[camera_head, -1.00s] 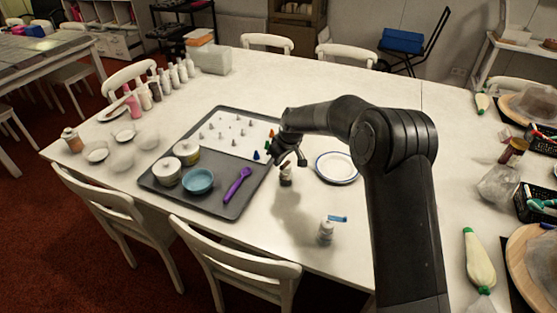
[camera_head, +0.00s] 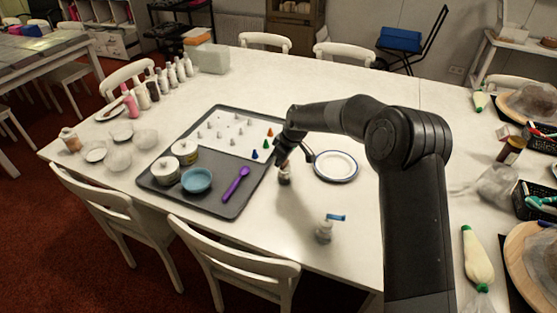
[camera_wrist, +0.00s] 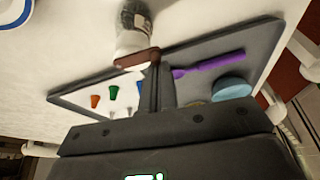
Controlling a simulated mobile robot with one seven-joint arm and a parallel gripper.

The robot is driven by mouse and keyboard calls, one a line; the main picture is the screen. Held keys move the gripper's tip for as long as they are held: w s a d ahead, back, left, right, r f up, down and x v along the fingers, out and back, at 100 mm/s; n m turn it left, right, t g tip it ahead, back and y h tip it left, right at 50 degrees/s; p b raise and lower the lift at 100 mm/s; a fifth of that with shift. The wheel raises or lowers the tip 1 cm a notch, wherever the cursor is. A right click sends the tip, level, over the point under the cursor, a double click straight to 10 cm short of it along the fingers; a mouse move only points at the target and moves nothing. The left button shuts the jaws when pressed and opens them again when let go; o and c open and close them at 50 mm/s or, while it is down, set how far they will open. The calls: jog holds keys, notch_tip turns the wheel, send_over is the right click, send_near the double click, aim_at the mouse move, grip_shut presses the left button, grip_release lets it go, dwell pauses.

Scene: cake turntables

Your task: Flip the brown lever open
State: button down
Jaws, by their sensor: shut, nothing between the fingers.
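A small bottle with a white top (camera_wrist: 134,42) and a dark lower body stands on the table in the wrist view. The brown lever (camera_wrist: 136,58) lies across its top. The same bottle (camera_head: 284,176) shows in the head view, just right of the grey tray, beneath my gripper (camera_head: 283,158). In the wrist view my gripper (camera_wrist: 156,70) is shut and empty, its fingertips right at the lever's right end. I cannot tell whether they touch it. The lever is too small to make out in the head view.
Another bottle (camera_head: 324,232) with a raised blue lever (camera_head: 336,217) stands nearer the front edge. The grey tray (camera_head: 222,208) holds a purple spoon (camera_head: 236,184), a blue bowl (camera_head: 197,180) and jars. A white plate (camera_head: 335,166) lies to the right.

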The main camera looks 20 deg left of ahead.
jog(key=n, duration=0.1)
jog(key=d+n+g, duration=0.1)
jog(key=n, duration=0.1)
jog(key=shift+d+n, duration=0.25)
jog(key=shift+n, duration=0.05)
jog(key=d+n+g, duration=0.1)
jog(key=n, duration=0.2)
jog(key=w+d+n+h, duration=0.1)
jog(key=n, duration=0.2)
jog(key=d+n+g+h, duration=0.1)
jog(key=n, duration=0.2)
jog(key=shift+w+d+n+g, duration=0.15)
jog(key=shift+w+n+g, duration=0.15)
jog(key=shift+w+n, duration=0.1)
jog(key=shift+w+a, duration=0.35)
jog(key=shift+a, duration=0.4)
